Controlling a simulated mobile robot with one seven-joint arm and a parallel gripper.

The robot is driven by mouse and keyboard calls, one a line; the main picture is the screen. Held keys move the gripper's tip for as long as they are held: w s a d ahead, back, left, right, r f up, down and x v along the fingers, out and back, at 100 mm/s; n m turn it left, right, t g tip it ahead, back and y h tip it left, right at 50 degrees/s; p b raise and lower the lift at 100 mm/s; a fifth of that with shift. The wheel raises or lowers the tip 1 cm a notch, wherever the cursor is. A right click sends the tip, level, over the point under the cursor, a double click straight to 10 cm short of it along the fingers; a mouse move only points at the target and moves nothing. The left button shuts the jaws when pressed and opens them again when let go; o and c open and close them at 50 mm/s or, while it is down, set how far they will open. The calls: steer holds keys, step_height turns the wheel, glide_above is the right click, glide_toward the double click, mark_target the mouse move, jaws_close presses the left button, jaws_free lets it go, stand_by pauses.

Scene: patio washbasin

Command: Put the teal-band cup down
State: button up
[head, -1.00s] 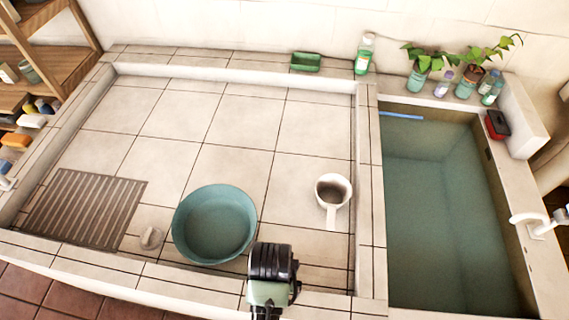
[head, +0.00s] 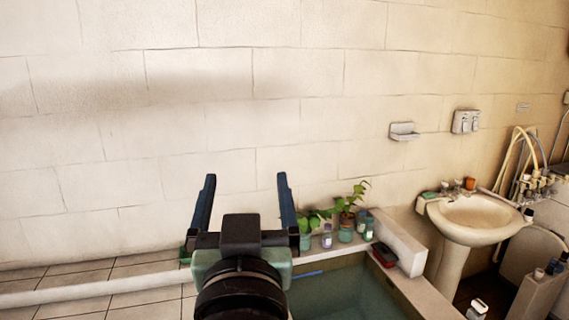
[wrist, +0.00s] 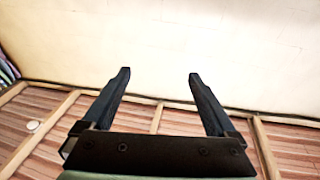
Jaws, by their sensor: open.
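My gripper (head: 246,177) is raised in front of the pale block wall in the head view. Its two dark blue fingers point up and stand wide apart with nothing between them. The wrist view also shows the open, empty gripper (wrist: 158,73). I cannot make out a teal-band cup in either current view.
Potted plants (head: 346,222) and small bottles stand on the ledge behind the water tank (head: 345,292). A red-and-black item (head: 384,255) lies on its rim. A white pedestal sink (head: 480,215) stands at right. The wrist view shows wooden beams (wrist: 157,118) and a pale wall.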

steer(key=s+d+r+t+h, duration=0.1)
steer(key=s+d+r+t, duration=0.1)
steer(key=s+r, duration=0.4)
steer(key=s+d+r+t+h, duration=0.1)
steer(key=s+r+t, duration=0.4)
steer(key=r, duration=0.7)
steer(key=shift+s+d+m, duration=0.35)
steer(key=shift+d+m, duration=0.05)
steer(key=shift+d, duration=0.3)
steer(key=shift+f, duration=0.1)
